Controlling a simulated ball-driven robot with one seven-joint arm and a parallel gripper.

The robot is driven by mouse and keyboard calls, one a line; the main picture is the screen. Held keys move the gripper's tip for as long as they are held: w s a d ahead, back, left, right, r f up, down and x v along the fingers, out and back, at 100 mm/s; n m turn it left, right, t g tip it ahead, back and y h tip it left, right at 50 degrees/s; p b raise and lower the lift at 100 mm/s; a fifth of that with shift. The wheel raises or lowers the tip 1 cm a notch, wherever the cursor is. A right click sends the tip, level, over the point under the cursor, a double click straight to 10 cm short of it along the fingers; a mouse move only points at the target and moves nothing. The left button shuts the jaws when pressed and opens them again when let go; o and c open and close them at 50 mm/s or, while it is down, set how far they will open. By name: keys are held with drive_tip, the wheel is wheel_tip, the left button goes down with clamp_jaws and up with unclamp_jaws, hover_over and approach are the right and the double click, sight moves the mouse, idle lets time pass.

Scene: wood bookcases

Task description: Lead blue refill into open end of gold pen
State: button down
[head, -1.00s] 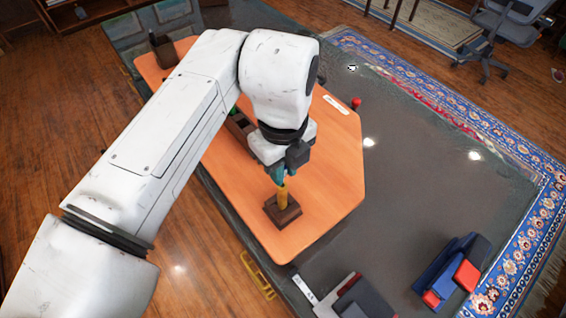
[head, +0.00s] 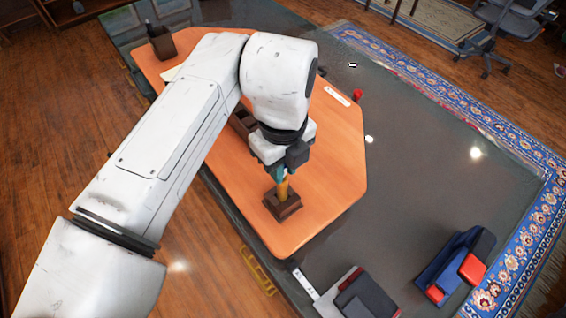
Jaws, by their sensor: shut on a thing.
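The gold pen (head: 283,189) stands upright in a dark brown wooden block (head: 284,208) near the front of the orange board (head: 330,205). My gripper (head: 281,173) points down right over the pen. Its fingers are close together, shut on a thin teal-blue piece that I take to be the blue refill. The refill is small and mostly covered by the fingers. Its lower end is at or very near the pen's top; I cannot tell whether it is inside the pen.
A brown holder (head: 162,44) stands at the board's far left. A dark wooden box (head: 243,122) is partly behind my arm. A red item (head: 358,95) lies at the right edge. Blue-red (head: 458,267) and black (head: 366,298) objects lie on the dark tabletop, otherwise clear at right.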

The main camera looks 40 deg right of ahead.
drive_tip(key=shift+f+b, duration=0.35)
drive_tip(key=shift+f, duration=0.2)
idle(0.9)
drive_tip(key=c, duration=0.9)
unclamp_jaws()
wheel_tip(320, 180, up, 11)
drive_tip(key=shift+f+b, duration=0.1)
drive_tip(key=shift+b, duration=0.3)
